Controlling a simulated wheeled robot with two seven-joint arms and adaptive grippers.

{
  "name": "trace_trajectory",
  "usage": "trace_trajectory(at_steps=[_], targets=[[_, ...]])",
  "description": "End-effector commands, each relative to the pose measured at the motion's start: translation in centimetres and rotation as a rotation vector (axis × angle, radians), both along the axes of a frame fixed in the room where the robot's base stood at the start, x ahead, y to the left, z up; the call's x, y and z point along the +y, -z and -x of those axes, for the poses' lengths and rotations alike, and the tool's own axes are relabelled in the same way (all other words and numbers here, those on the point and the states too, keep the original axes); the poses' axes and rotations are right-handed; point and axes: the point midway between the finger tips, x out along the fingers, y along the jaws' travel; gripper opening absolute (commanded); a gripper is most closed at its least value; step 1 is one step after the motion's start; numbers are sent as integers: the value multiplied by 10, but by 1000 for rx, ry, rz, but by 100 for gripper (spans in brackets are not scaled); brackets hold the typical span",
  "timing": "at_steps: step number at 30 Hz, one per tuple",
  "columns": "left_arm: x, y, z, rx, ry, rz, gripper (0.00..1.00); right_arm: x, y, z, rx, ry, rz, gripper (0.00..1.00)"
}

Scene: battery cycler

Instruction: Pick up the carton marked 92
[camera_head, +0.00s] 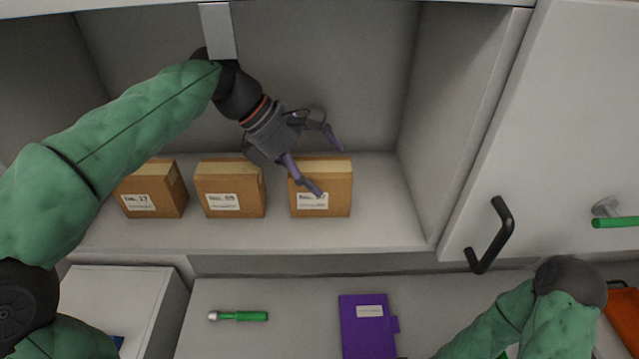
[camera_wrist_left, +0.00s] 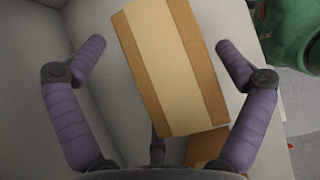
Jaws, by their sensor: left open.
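Three brown cartons stand in a row on the cabinet shelf in the head view. The left carton (camera_head: 152,190) has a label that seems to read 27. The middle carton (camera_head: 230,189) has a label too small to read surely. The right carton (camera_head: 337,184) has its label partly covered by a finger, so I cannot read its number. My left gripper (camera_head: 330,170) is open just over and in front of the right carton. In the left wrist view a taped carton top (camera_wrist_left: 168,62) shows between the spread fingers, with no visible grip. My right gripper is out of view.
The cabinet side wall stands right of the cartons, and a door with a black handle (camera_head: 489,235) is further right. Below the shelf lie a green-handled tool (camera_head: 240,316), a purple item (camera_head: 367,328) and a white box (camera_head: 125,295).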

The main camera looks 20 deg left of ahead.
Motion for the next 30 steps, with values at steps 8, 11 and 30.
trace_trajectory(at_steps=[8, 11, 30], targets=[[-9, 12, -2, 0, 0, 0, 100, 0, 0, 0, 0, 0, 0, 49], [-9, 12, -2, 0, 0, 0, 100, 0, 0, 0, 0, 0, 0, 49], [-8, 10, -2, 0, 0, 0, 42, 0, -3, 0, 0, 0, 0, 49]])
